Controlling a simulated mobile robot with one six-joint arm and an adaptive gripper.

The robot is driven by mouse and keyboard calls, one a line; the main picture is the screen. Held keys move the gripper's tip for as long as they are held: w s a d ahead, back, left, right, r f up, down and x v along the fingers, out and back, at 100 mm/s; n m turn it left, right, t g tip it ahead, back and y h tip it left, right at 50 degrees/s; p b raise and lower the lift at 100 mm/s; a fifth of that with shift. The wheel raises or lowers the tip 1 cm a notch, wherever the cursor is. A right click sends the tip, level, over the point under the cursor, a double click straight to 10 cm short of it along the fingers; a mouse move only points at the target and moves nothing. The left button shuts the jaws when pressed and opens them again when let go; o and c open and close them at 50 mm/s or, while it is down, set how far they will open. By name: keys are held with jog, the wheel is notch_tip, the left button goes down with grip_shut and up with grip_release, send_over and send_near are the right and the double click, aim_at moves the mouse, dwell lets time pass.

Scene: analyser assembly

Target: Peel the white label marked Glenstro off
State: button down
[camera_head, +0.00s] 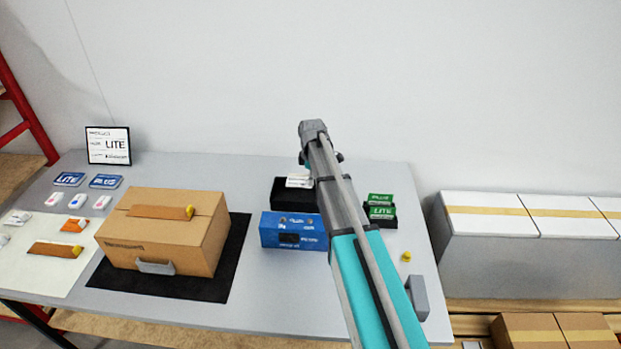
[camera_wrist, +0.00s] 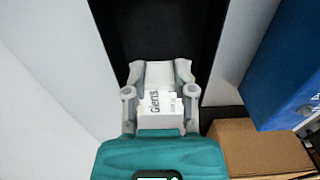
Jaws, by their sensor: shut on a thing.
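The white label marked "Glens…" (camera_wrist: 160,104), its end cut off from sight, lies between the fingers of my gripper (camera_wrist: 160,78) in the wrist view. My gripper is shut on it, over a black tray (camera_wrist: 118,25). In the head view a white piece with faint print (camera_head: 299,181) shows at the black tray (camera_head: 290,199), just left of my arm.
A blue box (camera_head: 293,231) stands in front of the tray. Green boxes (camera_head: 381,212) stand right of my arm. A brown carton (camera_head: 165,232) sits on a black mat (camera_head: 225,270). A sign (camera_head: 108,146) and several small parts are at left.

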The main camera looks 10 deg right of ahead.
jog(key=shift+f+b, duration=0.7)
jog(key=shift+f, duration=0.25)
dwell(0.7)
jog(key=shift+c, duration=1.8)
grip_release()
jog(key=shift+r, duration=0.15)
jog(key=shift+s+r+p, duration=0.1)
jog(key=shift+r+p, duration=2.3)
jog(key=shift+p, duration=0.2)
jog(key=s+a+m, duration=0.2)
jog(key=s+m, duration=0.5)
jog(key=s, duration=0.7)
jog(key=s+a+m, duration=0.2)
jog(key=s+m, duration=0.5)
jog(key=s, duration=0.6)
jog(key=shift+s+a, duration=0.2)
jog(key=shift+s, duration=0.2)
